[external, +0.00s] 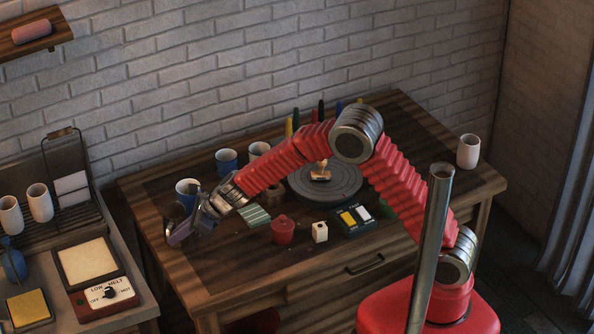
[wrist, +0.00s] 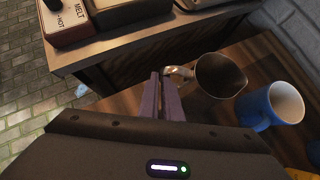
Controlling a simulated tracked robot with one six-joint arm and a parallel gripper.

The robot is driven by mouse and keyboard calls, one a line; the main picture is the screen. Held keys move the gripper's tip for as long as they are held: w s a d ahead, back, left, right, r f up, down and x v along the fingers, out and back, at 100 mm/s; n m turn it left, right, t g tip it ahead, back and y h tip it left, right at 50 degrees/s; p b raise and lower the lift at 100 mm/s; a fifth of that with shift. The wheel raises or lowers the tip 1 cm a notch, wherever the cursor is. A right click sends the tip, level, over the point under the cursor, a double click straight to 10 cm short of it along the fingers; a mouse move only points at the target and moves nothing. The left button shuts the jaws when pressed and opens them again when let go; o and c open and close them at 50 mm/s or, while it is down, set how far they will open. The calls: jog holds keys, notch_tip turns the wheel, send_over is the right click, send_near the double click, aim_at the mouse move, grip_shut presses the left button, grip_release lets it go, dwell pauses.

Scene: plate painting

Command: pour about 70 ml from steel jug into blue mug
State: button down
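The steel jug (wrist: 220,76) shows in the wrist view with its open mouth facing the camera and its handle toward my gripper. My gripper (wrist: 164,76) has its purple fingers close together on the jug's handle. The blue mug (wrist: 276,103) stands just right of the jug, apart from it, with its open mouth up. In the external view, the blue mug (external: 187,187) is at the table's left end, beside my gripper (external: 178,236). There the jug (external: 174,211) is dark and partly hidden. I cannot tell the liquid level in either.
Another blue mug (external: 227,161) and a white mug (external: 259,150) stand behind. A side bench with a melter (external: 90,275) is at left, across a gap.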

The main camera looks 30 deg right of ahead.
aim_at(171, 225)
jog(key=shift+w+d, duration=0.15)
jog(key=shift+w, duration=0.05)
jog(key=shift+w+d+r+m+g+y, duration=0.5)
jog(key=shift+w+r, duration=0.15)
jog(key=shift+r, duration=0.15)
jog(key=shift+w+d+r+m+g+y, duration=0.4)
jog(key=shift+w+d+r+g, duration=0.15)
jog(key=shift+r, duration=0.25)
jog(key=w+d+r+m+g+y, duration=0.4)
jog(key=w+d+r+y, duration=0.1)
jog(key=r, duration=0.3)
jog(key=shift+w+y+p, duration=0.3)
jog(key=shift+w+p, duration=0.1)
jog(key=shift+w, duration=0.35)
jog(key=shift+w+r, duration=0.1)
